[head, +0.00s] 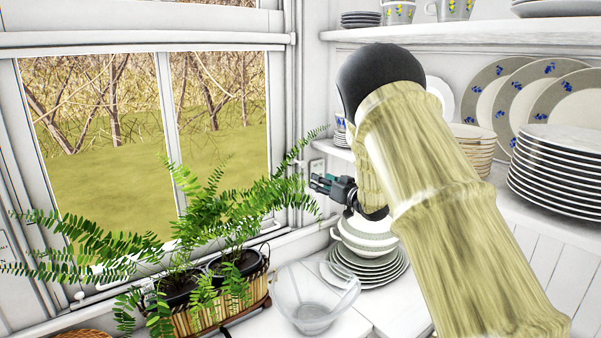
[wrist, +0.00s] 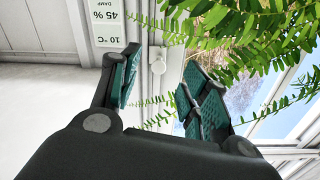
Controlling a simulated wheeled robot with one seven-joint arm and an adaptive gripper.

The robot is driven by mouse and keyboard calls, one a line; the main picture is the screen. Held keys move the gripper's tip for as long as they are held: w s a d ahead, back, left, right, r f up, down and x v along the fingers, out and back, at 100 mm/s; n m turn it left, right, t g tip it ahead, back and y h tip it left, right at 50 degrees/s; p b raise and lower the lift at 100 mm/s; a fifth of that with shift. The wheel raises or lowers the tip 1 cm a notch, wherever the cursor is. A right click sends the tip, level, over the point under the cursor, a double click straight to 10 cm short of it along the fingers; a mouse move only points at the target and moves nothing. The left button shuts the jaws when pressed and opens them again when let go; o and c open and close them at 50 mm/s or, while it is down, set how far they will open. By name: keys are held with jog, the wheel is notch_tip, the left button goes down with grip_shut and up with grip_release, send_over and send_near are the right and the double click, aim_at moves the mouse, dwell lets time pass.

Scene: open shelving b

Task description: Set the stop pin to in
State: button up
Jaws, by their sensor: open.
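A small white knob (wrist: 158,66), which looks like the stop pin, stands out from the white window frame in the wrist view. It appears between and beyond my fingertips, not touching them. How far it is pushed in cannot be told. My gripper (wrist: 160,85) is open and empty, with its teal pads on either side of the knob. In the head view my gripper (head: 322,183) is beside the right end of the window, above the bowls; my arm covers part of the shelving. I cannot make out this knob in the head view.
Fern fronds (wrist: 240,35) hang close to the right finger; the planter (head: 215,305) stands on the sill. A glass bowl (head: 312,312) and stacked dishes (head: 368,262) are below my gripper. A label (wrist: 105,22) is beside the knob. Plates (head: 555,170) fill the right shelf.

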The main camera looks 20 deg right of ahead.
aim_at(304, 166)
jog(key=w+a+r+p, duration=0.1)
jog(key=w, duration=0.2)
jog(key=w+a+p, duration=0.1)
jog(key=w+p, duration=0.1)
jog(key=w, duration=0.2)
jog(key=w+a+r+p, duration=0.1)
jog(key=w, duration=0.3)
jog(key=shift+a+r, duration=0.3)
jog(key=shift+a, duration=0.05)
jog(key=shift+w, duration=0.1)
grip_shut()
